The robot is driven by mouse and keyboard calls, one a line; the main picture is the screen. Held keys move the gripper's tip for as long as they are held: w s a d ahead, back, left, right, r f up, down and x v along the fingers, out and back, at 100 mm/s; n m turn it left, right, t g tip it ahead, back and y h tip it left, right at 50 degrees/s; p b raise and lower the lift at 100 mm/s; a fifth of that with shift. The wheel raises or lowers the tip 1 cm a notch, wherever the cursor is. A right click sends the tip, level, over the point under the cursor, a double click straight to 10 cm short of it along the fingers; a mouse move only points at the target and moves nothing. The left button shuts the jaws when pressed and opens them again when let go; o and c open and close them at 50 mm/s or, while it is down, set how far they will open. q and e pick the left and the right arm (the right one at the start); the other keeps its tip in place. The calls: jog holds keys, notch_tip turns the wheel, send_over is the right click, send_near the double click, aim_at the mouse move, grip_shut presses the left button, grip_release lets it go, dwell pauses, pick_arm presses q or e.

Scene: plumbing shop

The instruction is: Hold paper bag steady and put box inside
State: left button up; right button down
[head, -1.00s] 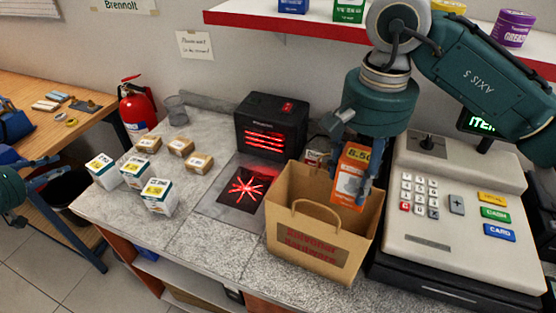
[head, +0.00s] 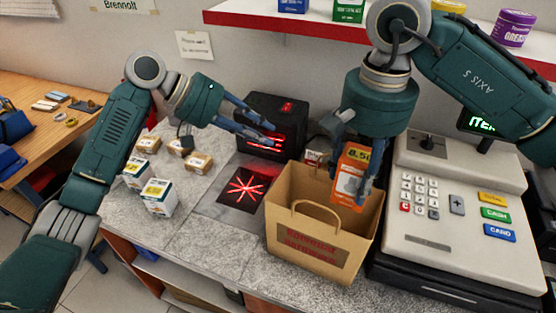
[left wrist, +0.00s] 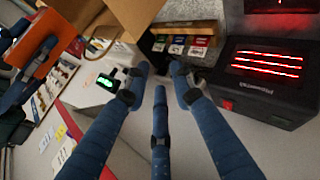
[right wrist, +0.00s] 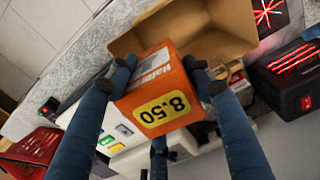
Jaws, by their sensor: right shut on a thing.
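The brown paper bag (head: 310,240) stands upright and open on the counter, with a handle and red print on its front. My right gripper (head: 352,180) is shut on an orange and white box (head: 349,172) with a yellow 8.50 label. It holds the box over the bag's mouth, and the bag's rim hides the box's lower end. In the right wrist view the box (right wrist: 160,90) sits between the fingers. My left gripper (head: 262,133) is open and empty, left of and above the bag, in front of the black scanner. The bag also shows in the left wrist view (left wrist: 132,14).
The black scanner (head: 290,112) with red lines stands behind the bag. The cash register (head: 455,190) is close on the bag's right. Small white boxes (head: 159,197) and brown boxes (head: 198,162) stand at left. A red shelf (head: 270,22) hangs above.

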aim_at(278, 199)
pick_arm(q)
jog(key=s+d+m+y, duration=0.1)
jog(key=s+y, duration=0.2)
jog(key=s+d+m+g+y, duration=0.1)
jog(key=s+d+y, duration=0.1)
jog(key=s+y, duration=0.1)
jog(key=s+d+f+m+g+y, duration=0.1)
jog(key=s+d+y, duration=0.1)
jog(key=s+y, duration=0.1)
jog(key=shift+y, duration=0.4)
notch_tip(278, 199, down, 11)
jog(key=shift+w+f, duration=0.1)
jog(key=shift+c, duration=0.5)
